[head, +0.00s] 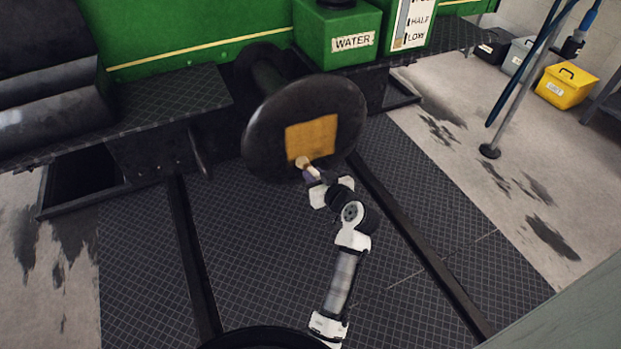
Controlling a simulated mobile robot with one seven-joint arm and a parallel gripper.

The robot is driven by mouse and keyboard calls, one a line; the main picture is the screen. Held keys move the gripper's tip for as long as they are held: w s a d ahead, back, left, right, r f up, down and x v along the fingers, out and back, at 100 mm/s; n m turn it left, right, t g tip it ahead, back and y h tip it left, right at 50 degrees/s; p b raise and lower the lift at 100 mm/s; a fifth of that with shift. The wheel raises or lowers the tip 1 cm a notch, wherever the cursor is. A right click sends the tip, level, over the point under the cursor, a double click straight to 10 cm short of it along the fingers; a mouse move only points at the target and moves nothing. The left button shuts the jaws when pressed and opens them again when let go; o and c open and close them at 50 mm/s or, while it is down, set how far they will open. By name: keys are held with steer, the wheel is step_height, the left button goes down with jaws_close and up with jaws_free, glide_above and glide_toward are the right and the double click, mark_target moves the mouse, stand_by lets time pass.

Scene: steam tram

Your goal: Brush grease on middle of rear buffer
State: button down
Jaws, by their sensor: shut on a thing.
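The rear buffer (263,126) is a large dark round disc on a short shaft at the back of the green tram. A square yellow-orange patch (311,138) covers the middle of its face. My gripper (316,177) is in front of the lower part of the disc. It is shut on a small brush (303,162) with a pale tip. The tip is at the lower edge of the patch; I cannot tell whether it touches. The jaws and most of the brush handle are too small to see clearly.
A green water box (335,40) and a level gauge (413,22) stand above the buffer. A stand with a round foot (489,151) and a yellow box (566,85) are at the right. Dark rails (420,243) cross the plated floor (270,240).

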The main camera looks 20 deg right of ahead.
steer(key=d+b, duration=0.3)
steer(key=d, duration=0.4)
steer(key=shift+w+d, duration=0.15)
stand_by(0.3)
steer(key=a+p, duration=0.1)
steer(key=a, duration=1)
steer(key=shift+a, duration=0.3)
stand_by(0.5)
steer(key=shift+s, duration=0.2)
steer(key=s, duration=0.6)
steer(key=shift+d, duration=0.15)
steer(key=shift+s, duration=0.1)
